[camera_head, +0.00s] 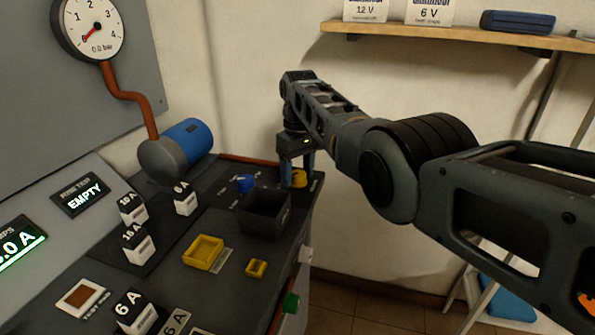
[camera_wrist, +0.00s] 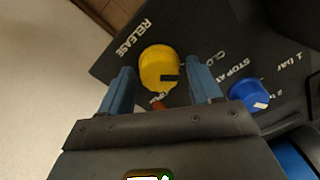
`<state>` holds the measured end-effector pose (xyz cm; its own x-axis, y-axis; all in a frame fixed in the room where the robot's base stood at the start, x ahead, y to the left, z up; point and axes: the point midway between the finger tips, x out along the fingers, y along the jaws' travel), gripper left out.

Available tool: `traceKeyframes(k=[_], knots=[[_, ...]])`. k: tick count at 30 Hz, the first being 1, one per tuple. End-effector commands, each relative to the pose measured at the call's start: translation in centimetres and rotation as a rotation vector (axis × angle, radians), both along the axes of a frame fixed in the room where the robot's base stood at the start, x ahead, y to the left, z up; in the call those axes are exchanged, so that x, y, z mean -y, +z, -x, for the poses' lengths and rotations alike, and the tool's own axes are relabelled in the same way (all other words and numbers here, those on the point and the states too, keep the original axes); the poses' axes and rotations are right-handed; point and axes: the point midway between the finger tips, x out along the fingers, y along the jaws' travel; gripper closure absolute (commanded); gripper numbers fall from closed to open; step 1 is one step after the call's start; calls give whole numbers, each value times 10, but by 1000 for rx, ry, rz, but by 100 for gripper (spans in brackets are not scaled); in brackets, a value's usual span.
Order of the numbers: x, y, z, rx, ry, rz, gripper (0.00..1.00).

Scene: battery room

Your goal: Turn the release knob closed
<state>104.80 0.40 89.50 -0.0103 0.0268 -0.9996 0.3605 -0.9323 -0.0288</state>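The release knob is a round yellow knob (camera_wrist: 158,66) on the dark panel, with a dark slot toward its lower right edge. The word RELEASE is printed beside it in the wrist view; part of a CLO... label shows to its right, and another label below it is partly hidden. In the head view the knob (camera_head: 299,179) is at the far right corner of the bench, under my gripper (camera_head: 297,168). My gripper is open, pointing down, its two blue fingers (camera_wrist: 162,88) on either side of the knob. I cannot tell whether they touch it.
A blue knob (camera_head: 244,184) marked STOP AT stands close by. A dark open bin (camera_head: 283,222) is just in front of the gripper. A blue motor (camera_head: 186,142), a yellow tray (camera_head: 219,243) and several fuse blocks stand leftward. The gauge (camera_head: 95,25) reads about 0.0 bar.

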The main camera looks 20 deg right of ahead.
Motion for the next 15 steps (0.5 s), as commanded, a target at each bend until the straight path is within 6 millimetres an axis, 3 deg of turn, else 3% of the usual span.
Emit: traceKeyframes(k=[9, 15], knots=[[0, 2, 0, 1, -1, 0, 31], [1, 25, -1, 3, -1, 0, 31]])
